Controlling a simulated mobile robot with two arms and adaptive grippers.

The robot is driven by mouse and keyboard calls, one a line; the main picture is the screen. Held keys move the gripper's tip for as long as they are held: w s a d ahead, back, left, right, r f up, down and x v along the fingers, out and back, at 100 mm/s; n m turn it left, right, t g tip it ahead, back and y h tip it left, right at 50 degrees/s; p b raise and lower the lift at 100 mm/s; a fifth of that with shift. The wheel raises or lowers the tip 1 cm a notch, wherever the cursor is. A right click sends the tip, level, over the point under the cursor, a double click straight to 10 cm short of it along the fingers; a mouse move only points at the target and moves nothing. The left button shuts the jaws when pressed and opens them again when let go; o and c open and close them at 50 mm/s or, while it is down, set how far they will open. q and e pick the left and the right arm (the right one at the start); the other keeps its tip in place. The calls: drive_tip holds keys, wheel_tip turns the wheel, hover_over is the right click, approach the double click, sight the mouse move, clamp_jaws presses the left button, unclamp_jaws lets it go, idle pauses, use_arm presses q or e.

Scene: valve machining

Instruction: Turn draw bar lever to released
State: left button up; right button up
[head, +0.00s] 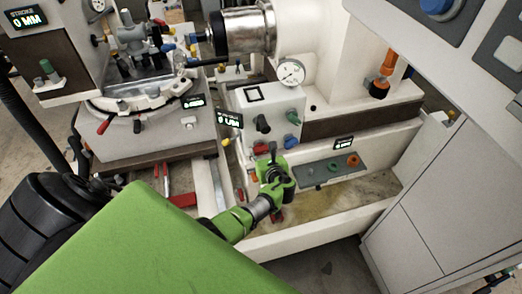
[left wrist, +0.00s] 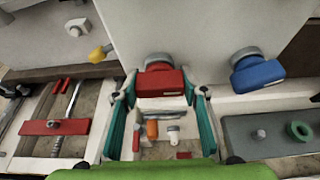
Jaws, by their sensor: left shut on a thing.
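A red lever (head: 261,147) sits low on the front of the white machine housing, below a black knob. In the left wrist view the red lever (left wrist: 160,82) lies between my fingertips, under a round grey hub. My left gripper (head: 270,160) is at the housing front with its green fingers shut on the red lever; it also shows in the left wrist view (left wrist: 160,98). I cannot read which lever is marked as the draw bar. My right gripper is not in view.
A blue lever (head: 291,141) is close to the right of the red one. A green knob (head: 292,117) and black knob (head: 263,124) are above. A grey tray (head: 309,180) with rings lies at right. A dial gauge (head: 291,72) and orange lever (head: 386,66) are higher up.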

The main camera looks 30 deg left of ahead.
use_arm(q)
drive_tip(key=o, duration=1.1)
drive_tip(key=shift+c, duration=0.2)
drive_tip(key=shift+o, duration=0.3)
drive_tip(key=shift+d, duration=0.1)
drive_tip(key=v, duration=1.2)
